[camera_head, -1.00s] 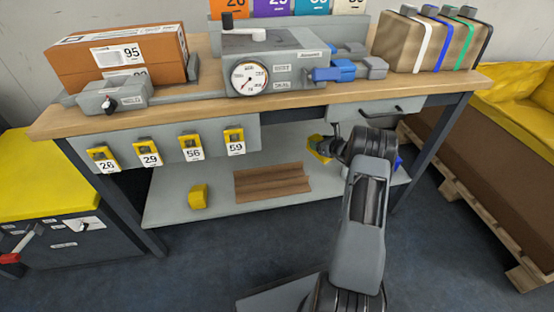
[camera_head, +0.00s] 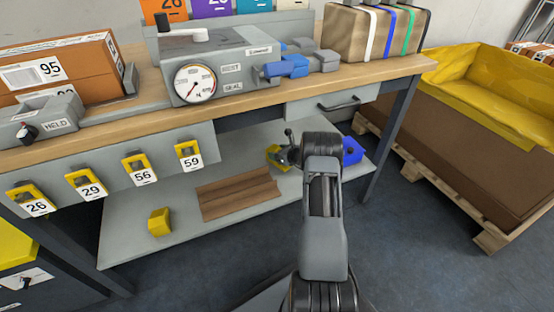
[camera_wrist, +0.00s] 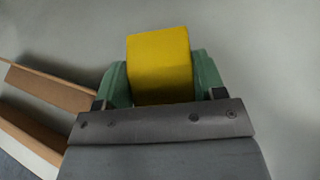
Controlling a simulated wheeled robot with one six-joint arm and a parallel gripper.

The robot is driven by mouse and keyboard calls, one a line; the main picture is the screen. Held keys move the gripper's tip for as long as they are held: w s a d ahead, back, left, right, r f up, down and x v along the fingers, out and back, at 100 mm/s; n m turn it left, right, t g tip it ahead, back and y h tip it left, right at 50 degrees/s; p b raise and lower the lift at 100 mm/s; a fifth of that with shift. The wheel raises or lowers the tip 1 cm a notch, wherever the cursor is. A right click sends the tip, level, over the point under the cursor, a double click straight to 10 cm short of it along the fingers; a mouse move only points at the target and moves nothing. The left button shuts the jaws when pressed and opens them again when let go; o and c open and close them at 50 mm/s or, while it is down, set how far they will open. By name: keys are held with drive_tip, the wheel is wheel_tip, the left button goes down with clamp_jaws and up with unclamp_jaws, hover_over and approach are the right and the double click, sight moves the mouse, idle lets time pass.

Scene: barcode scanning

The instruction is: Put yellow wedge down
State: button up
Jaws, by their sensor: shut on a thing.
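The yellow wedge (camera_wrist: 160,65) sits between the two green fingers of my gripper (camera_wrist: 162,80) in the wrist view. My gripper is shut on it. In the head view the held wedge (camera_head: 274,157) shows only in part, left of my wrist, over the right part of the lower grey shelf (camera_head: 240,220). My arm hides some of the gripper (camera_head: 284,157). I cannot tell whether the wedge touches the shelf.
A second yellow block (camera_head: 160,221) stands on the shelf's left part. A brown corrugated piece (camera_head: 238,193) lies mid-shelf. A blue block (camera_head: 352,150) is right of my arm. The workbench top (camera_head: 240,108) overhangs the shelf.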

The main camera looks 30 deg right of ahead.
sight(289, 167)
drive_tip(key=shift+f+b, duration=0.3)
drive_tip(key=shift+f, duration=0.8)
drive_tip(key=shift+f, duration=0.15)
drive_tip(key=o, duration=1)
drive_tip(key=shift+o, duration=0.2)
drive_tip(key=shift+r, duration=0.25)
drive_tip(key=p+v, duration=0.3)
drive_tip(key=v, duration=0.3)
drive_tip(key=shift+s+d+r, duration=0.15)
drive_tip(key=shift+s, duration=0.45)
